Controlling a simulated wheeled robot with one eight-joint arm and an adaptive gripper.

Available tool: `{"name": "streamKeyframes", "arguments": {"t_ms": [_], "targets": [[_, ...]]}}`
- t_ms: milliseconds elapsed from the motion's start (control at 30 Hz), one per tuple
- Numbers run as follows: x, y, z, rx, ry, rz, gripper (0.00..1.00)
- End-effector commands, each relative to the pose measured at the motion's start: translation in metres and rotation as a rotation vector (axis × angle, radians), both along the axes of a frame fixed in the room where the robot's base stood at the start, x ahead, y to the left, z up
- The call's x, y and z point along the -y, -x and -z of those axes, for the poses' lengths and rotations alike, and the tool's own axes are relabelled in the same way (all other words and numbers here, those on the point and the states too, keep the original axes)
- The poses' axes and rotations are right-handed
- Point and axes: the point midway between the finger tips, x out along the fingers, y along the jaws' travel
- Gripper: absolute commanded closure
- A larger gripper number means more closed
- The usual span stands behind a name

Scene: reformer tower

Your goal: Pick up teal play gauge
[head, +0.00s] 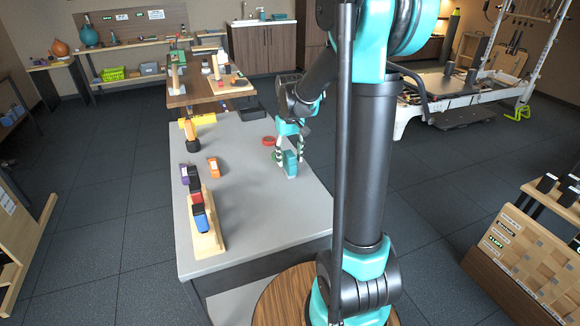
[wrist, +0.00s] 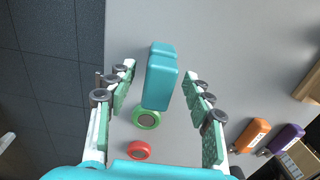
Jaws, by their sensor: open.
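The teal play gauge (head: 291,164) stands on the grey table near its right side. In the wrist view the teal block (wrist: 161,80) sits between the two fingers, towards their tips, with a gap on each side. My gripper (head: 289,155) is open and points down over the gauge. In the wrist view my gripper (wrist: 160,85) has its green-padded fingers spread wide and nothing held. The lower part of the gauge is partly hidden by its top.
A green ring (wrist: 146,117) and a red ring (wrist: 139,150) lie close by. The red ring also shows in the head view (head: 268,141). An orange block (head: 213,167) and a wooden rack (head: 208,236) with coloured blocks stand left. The table's middle is clear.

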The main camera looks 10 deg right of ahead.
Motion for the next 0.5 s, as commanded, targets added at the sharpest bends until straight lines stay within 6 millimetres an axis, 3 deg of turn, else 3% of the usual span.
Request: {"name": "streamKeyframes", "arguments": {"t_ms": [500], "targets": [[0.001, -0.004, 0.053, 0.0, 0.0, 0.0, 0.48]]}}
